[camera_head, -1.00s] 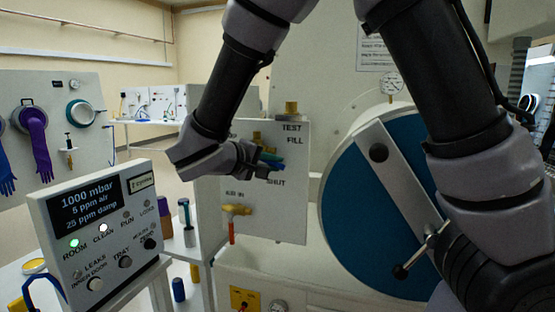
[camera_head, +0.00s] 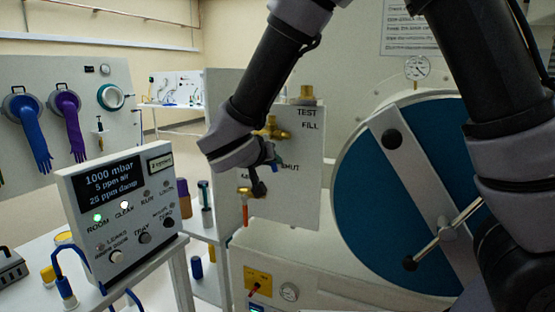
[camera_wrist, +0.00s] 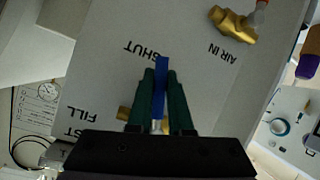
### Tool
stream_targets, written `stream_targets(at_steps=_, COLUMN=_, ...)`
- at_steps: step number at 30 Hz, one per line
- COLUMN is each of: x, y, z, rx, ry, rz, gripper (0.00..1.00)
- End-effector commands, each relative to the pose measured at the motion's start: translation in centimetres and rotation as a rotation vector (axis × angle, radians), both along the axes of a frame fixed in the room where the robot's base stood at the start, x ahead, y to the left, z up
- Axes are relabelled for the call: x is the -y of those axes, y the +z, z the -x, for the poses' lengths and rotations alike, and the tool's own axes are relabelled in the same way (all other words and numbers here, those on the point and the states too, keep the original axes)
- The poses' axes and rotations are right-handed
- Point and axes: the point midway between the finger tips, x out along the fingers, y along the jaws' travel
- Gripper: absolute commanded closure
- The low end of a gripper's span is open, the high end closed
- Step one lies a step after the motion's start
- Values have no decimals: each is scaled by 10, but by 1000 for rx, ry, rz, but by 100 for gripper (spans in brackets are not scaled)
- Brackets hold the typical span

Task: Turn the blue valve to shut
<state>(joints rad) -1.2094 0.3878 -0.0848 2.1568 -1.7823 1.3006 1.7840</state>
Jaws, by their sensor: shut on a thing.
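The blue valve lever (camera_wrist: 160,88) shows in the wrist view as a narrow blue bar between my two dark green fingers. My gripper (camera_wrist: 160,100) is shut on it. The lever's free end points at the printed SHUT label (camera_wrist: 142,50). Its brass body (camera_wrist: 126,113) is mostly hidden behind the fingers. In the head view my gripper (camera_head: 268,168) is at the grey valve panel (camera_head: 305,190), just left of the SHUT label, and hides most of the lever. The FILL label is higher on the panel.
A brass AIR IN valve with a red-orange handle (camera_head: 244,212) is low on the panel. A brass fitting (camera_head: 306,95) tops it. The large blue round door (camera_head: 375,205) with its clamp bar is close on the right. A display box (camera_head: 120,205) stands at front left.

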Motion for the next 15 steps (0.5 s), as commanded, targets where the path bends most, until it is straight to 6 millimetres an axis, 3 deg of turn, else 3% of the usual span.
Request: stream_targets(at_steps=15, x=-15, y=-3, z=-5, rx=93, ry=-1, rz=-255, gripper=100)
